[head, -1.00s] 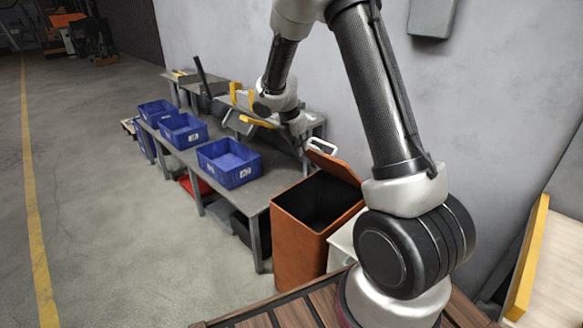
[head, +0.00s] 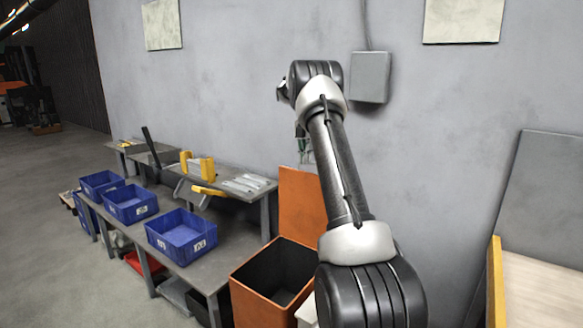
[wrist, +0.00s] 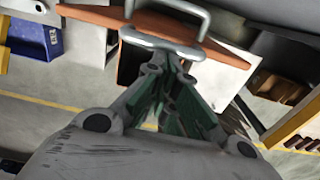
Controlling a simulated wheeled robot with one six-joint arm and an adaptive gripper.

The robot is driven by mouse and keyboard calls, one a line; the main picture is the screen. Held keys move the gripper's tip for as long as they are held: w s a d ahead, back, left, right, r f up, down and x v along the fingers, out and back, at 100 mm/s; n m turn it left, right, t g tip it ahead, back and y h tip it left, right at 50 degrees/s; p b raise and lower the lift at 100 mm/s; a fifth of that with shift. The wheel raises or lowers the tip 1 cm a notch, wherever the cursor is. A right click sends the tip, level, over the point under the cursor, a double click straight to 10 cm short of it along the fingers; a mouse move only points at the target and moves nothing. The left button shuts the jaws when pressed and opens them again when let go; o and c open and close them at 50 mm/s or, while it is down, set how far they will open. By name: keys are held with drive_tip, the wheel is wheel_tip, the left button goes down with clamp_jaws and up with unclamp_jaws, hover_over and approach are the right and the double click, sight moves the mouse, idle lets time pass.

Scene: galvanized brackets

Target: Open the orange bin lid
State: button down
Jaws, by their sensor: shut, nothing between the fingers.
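The orange bin (head: 252,298) stands open at the lower middle of the head view, its dark inside showing. Its lid (head: 300,208) stands about upright at the back of the bin, partly hidden by my arm. In the wrist view the lid (wrist: 105,17) is seen nearly edge-on, with a grey metal loop handle (wrist: 202,24) on it. My gripper (wrist: 173,66) is shut and empty, its tips close to the handle's lower bar; I cannot tell whether they touch. In the head view my gripper (head: 303,146) is small, just above the lid, and mostly hidden.
A grey workbench (head: 205,273) stands left of the bin, with blue bins (head: 182,236), yellow-handled items and metal brackets (head: 250,182) on it. A grey box (head: 370,77) is on the wall behind my arm. Open floor (head: 65,280) lies at the left.

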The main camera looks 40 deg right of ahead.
drive_tip(key=shift+w+d+f, duration=0.1)
drive_tip(key=shift+w+d, duration=0.15)
drive_tip(key=shift+d, duration=0.5)
drive_tip(key=shift+w+d+r, duration=0.1)
drive_tip(key=shift+w+d, duration=0.2)
drive_tip(key=shift+d, duration=0.4)
drive_tip(key=shift+w+d+f, duration=0.1)
drive_tip(key=shift+w+d, duration=0.15)
drive_tip(key=shift+d, duration=0.5)
wheel_tip(320, 180, up, 8)
drive_tip(key=shift+f, duration=0.25)
